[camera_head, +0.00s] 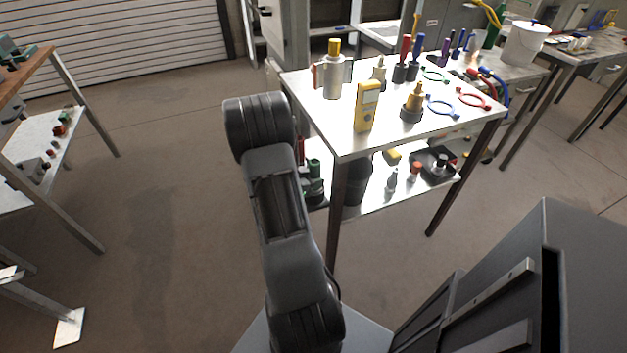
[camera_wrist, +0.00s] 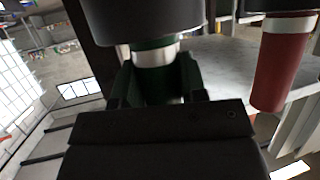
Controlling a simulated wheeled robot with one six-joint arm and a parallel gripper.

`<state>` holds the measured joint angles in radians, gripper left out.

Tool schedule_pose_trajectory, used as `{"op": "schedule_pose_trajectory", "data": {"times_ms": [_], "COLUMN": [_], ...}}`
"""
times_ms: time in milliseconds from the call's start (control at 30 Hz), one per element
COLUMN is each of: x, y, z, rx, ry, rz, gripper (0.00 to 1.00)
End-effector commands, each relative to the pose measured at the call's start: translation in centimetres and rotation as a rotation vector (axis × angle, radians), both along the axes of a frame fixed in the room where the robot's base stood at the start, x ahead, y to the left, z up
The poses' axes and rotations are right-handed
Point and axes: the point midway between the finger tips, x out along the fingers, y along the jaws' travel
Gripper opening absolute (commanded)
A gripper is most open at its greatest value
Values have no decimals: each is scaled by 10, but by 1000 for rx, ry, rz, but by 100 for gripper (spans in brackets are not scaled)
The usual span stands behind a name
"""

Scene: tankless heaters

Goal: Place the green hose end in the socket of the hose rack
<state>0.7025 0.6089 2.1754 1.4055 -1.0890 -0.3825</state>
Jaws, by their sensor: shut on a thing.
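In the wrist view, the green hose end (camera_wrist: 153,85) is dark green with a silver band. It sits between the two fingers of my gripper (camera_wrist: 156,78), which is shut on it. A black cylinder (camera_wrist: 140,18) lies directly against the banded end of the green piece. I cannot tell whether that cylinder is part of the hose end or a rack socket. A red tapered piece (camera_wrist: 282,70) with a similar silver band and black cylinder is to the right, apart from my gripper. In the head view my arm hides most of the gripper; I cannot make out the socket clearly.
A metal worktable (camera_head: 360,145) stands ahead, with a yellow meter (camera_head: 367,106), bottles and coloured rings on top. Its lower shelf (camera_head: 375,195) holds several small parts. A dark cabinet (camera_head: 560,270) is at the lower right.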

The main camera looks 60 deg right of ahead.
Motion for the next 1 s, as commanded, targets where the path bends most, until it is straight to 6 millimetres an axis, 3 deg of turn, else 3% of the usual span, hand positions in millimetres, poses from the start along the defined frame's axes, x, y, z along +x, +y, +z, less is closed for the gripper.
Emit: {"op": "schedule_pose_trajectory", "data": {"times_ms": [367,400,600,667,1000], "x": [0,0,0,0,1], "y": [0,0,0,0,1], "z": [-5,-5,-4,-4,5], "rx": [-1,0,0,0,-1], "ry": [0,-1,0,0,0], "rz": [0,0,0,0,1], "gripper": [6,41,60,64,64]}}
